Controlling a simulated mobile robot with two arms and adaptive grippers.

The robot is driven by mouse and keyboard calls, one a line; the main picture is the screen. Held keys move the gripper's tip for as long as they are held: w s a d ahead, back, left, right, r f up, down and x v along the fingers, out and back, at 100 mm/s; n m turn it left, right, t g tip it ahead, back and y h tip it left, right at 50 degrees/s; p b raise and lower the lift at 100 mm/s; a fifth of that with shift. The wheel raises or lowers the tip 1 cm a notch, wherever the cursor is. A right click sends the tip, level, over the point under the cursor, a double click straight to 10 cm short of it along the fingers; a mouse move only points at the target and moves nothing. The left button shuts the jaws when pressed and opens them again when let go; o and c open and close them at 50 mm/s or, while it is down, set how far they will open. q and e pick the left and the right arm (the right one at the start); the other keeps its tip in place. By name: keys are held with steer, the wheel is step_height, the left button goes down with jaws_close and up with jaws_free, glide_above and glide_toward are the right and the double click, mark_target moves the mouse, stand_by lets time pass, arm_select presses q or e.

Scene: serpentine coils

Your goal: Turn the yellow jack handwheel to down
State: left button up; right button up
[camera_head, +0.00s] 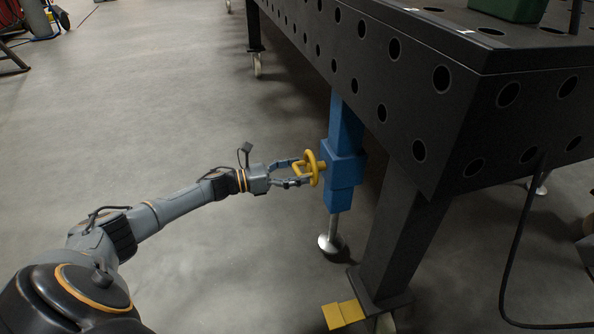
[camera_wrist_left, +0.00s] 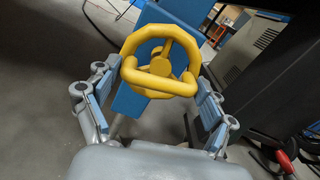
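The yellow handwheel (camera_head: 312,168) sits on the side of the blue jack (camera_head: 345,163), which stands upright under the table's edge on a round metal foot. My left gripper (camera_head: 301,172) reaches the wheel from the left. In the left wrist view the yellow handwheel (camera_wrist_left: 160,62) is ahead, between the two blue-padded fingers of my left gripper (camera_wrist_left: 157,98). The fingers are spread to either side of the rim, with a gap visible at least on the left. Whether a fingertip touches the rim, I cannot tell. My right gripper is not in view.
A dark table (camera_head: 390,85) with round holes overhangs the jack. Its leg (camera_head: 398,240) stands right of the jack, with a yellow piece (camera_head: 344,314) at its foot. A black cable (camera_head: 515,245) hangs at the right. The grey floor (camera_head: 170,110) at left is clear.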

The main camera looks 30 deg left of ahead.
arm_select(q)
steer(key=shift+a, duration=0.1)
steer(key=c, duration=0.3)
steer(key=shift+w, duration=0.1)
steer(key=shift+c, duration=0.2)
